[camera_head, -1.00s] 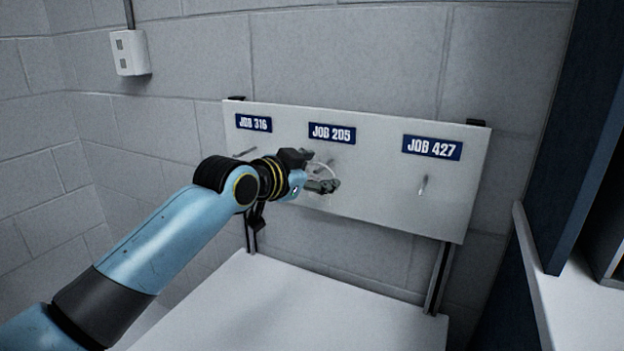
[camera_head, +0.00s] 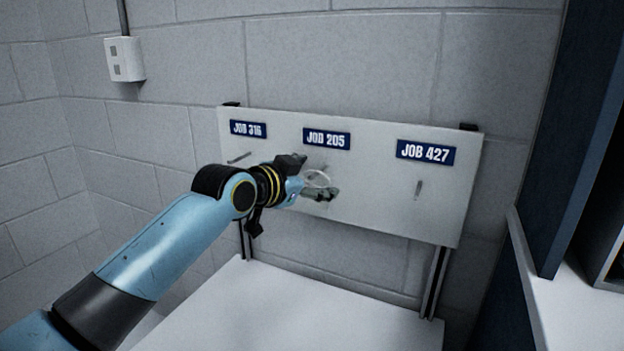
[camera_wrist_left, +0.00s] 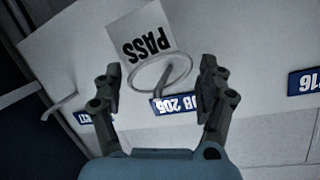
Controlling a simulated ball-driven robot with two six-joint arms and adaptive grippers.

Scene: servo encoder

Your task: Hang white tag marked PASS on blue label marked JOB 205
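The white PASS tag (camera_wrist_left: 145,42) shows upside down in the left wrist view, with its clear ring (camera_wrist_left: 160,72) between my fingers. The ring appears to be around the peg below the blue JOB 205 label, with the tag hanging from it; exact contact is hard to tell. The JOB 205 label (camera_head: 326,139) is at the middle of the board; my finger partly covers it in the wrist view (camera_wrist_left: 176,104). My left gripper (camera_head: 308,178) is open in front of this peg, its fingers (camera_wrist_left: 160,88) apart on both sides of the ring. My right gripper is out of view.
The pale board (camera_head: 370,205) also carries the JOB 316 label (camera_head: 248,129) with a peg at left and the JOB 427 label (camera_head: 426,152) with a peg (camera_head: 418,188) at right. A white table (camera_head: 300,310) is below. A dark cabinet stands at right.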

